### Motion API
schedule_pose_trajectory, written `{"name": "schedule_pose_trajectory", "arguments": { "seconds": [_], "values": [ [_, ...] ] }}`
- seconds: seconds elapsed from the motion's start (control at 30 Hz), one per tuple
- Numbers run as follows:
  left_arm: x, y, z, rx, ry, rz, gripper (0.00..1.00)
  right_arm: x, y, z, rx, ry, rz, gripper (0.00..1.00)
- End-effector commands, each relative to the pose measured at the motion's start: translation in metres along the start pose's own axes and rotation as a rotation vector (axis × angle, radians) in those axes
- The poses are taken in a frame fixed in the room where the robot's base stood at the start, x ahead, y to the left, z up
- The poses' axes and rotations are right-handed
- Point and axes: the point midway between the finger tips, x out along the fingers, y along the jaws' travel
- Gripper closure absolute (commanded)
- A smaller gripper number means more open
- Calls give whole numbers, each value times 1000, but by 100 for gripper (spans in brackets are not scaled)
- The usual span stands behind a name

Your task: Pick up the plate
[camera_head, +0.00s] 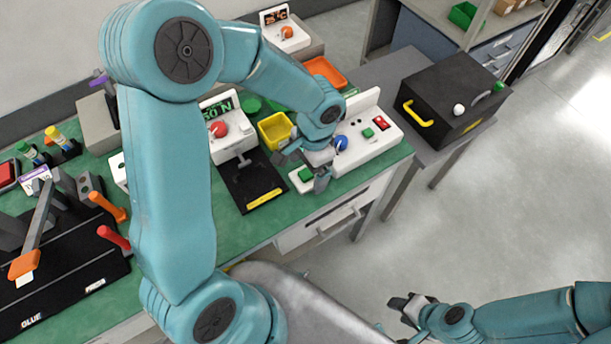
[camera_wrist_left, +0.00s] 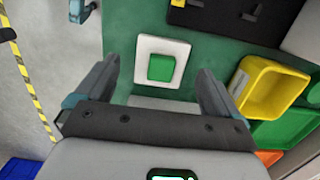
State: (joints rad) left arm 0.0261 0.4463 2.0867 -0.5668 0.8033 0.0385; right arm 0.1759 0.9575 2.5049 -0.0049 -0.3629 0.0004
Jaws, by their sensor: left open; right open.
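A small white square plate (camera_wrist_left: 143,47) with a green square block (camera_wrist_left: 161,68) on its middle lies on the green bench top in the left wrist view. In the head view the plate (camera_head: 297,181) shows partly, by the bench's front edge, with my gripper covering some of it. My left gripper (camera_head: 304,168) is open and empty above it. In the left wrist view its two fingers (camera_wrist_left: 157,72) stand apart on either side of the plate, and contact is not visible. My right gripper (camera_head: 408,307) is open and empty over the floor, away from the bench.
A white box with a blue knob (camera_head: 341,143) stands right behind the plate. A yellow bin (camera_head: 274,130) and a black fixture (camera_head: 246,187) are close by on the left. A black case with a yellow handle (camera_head: 455,98) stands at the right. Black fixtures fill the bench's left end.

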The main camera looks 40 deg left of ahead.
Motion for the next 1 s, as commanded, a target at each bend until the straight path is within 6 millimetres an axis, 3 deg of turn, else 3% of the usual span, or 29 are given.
{"name": "schedule_pose_trajectory", "arguments": {
  "seconds": [0.13,0.4,0.6,1.0],
  "values": [
    [19,-1,0,-1,-3,1,4,1,0,0,0,0,0,57],
    [22,-1,-1,-1,0,0,4,1,0,0,0,0,0,57],
    [22,-1,-1,-1,0,0,65,1,0,0,0,0,0,57],
    [15,-2,-1,-1,2,-2,65,0,0,0,0,0,0,57]
  ]
}}
